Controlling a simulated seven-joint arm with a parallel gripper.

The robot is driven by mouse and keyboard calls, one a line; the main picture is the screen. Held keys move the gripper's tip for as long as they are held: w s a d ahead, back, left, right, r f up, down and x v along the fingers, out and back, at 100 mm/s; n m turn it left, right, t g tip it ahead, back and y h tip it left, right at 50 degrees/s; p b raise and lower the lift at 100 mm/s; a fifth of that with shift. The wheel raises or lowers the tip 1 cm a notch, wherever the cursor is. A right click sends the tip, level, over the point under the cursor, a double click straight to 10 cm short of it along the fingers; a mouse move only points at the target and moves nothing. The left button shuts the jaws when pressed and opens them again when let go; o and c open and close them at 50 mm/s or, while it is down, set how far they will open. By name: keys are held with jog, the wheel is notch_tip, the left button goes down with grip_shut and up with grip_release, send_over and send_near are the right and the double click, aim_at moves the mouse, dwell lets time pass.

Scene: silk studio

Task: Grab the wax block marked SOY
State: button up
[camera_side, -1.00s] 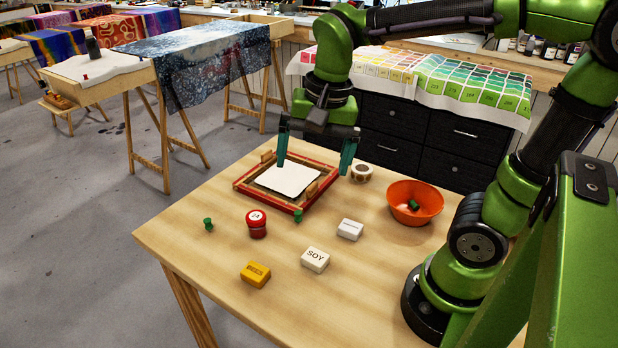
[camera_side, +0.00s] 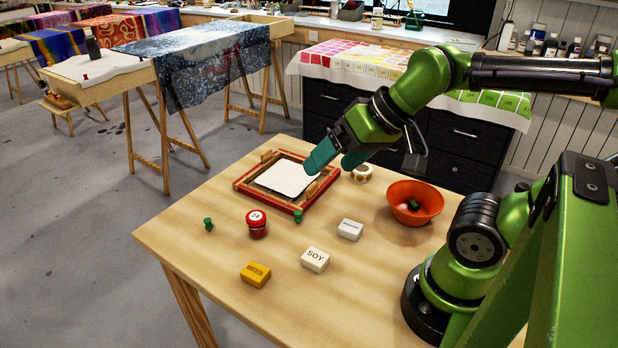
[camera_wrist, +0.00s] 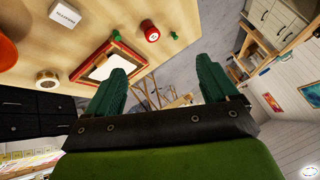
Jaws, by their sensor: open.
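The white wax block marked SOY (camera_side: 315,259) lies on the wooden table near the front, label up. A second white block (camera_side: 350,229) lies behind it to the right; it also shows in the wrist view (camera_wrist: 65,14). A yellow block (camera_side: 255,273) lies to the front left of the SOY block. My gripper (camera_side: 335,164) is tilted sideways above the table's back part, near the red frame, well behind and above the SOY block. In the wrist view, its teal fingers (camera_wrist: 165,85) are apart with nothing between them. The SOY block is not visible there.
A red wooden frame (camera_side: 241,186) with a white cloth (camera_side: 287,179) lies at the back left. An orange bowl (camera_side: 431,207) with small items stands at the right.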

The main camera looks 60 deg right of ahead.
jog(key=shift+c, duration=1)
jog(key=n+g+h, duration=0.2)
jog(key=n+g, duration=0.2)
jog(key=g, duration=0.3)
send_over(311, 253)
notch_tip(311, 253, down, 7)
notch_tip(311, 253, down, 17)
jog(key=shift+r, duration=0.15)
jog(key=shift+c, duration=0.3)
